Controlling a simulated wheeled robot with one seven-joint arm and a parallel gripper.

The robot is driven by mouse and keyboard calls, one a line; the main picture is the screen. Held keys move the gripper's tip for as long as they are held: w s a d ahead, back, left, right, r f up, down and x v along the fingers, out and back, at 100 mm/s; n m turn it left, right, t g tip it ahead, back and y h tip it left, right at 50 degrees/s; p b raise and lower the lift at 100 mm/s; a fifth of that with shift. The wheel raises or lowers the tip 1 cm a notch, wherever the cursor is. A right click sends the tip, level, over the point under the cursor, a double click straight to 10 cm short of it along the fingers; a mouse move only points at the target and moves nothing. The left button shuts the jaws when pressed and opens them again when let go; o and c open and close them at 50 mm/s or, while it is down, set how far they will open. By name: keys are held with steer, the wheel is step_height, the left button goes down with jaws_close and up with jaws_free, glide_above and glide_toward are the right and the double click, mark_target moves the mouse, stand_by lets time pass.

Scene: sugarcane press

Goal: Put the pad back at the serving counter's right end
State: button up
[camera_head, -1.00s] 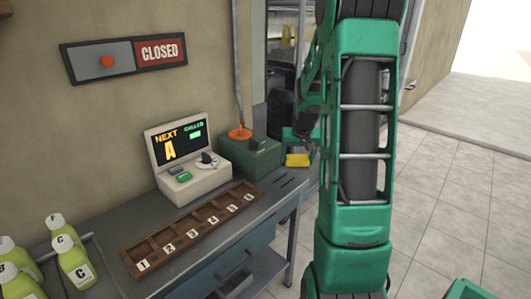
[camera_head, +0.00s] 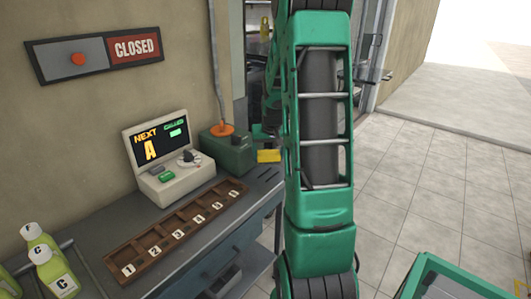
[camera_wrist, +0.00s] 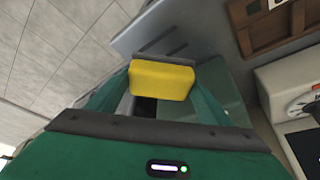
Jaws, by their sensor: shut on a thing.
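The pad is a small yellow block (camera_head: 268,156), seen just left of my arm in the head view. It also shows in the wrist view (camera_wrist: 161,80). My gripper (camera_wrist: 160,97) is shut on it, with green jaws on either side. The serving counter (camera_head: 205,247) is a grey bench along the wall. The pad appears at the counter's right end, beside the green box. Whether it is touching the top or held above it, I cannot tell. My arm hides part of the area behind it in the head view.
A green box (camera_head: 230,150) with an orange-based pole stands near the counter's right end. Left of it is a display console (camera_head: 163,163), with a numbered wooden tray (camera_head: 180,226) in front. Bottles (camera_head: 52,272) stand at far left.

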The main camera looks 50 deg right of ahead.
mark_target(269, 156)
steer(key=shift+f, duration=2.65)
steer(key=shift+f, duration=0.35)
steer(key=o, duration=1.2)
steer(key=shift+o, duration=0.2)
steer(key=v, duration=1)
steer(key=shift+a, duration=0.15)
steer(key=shift+r, duration=0.3)
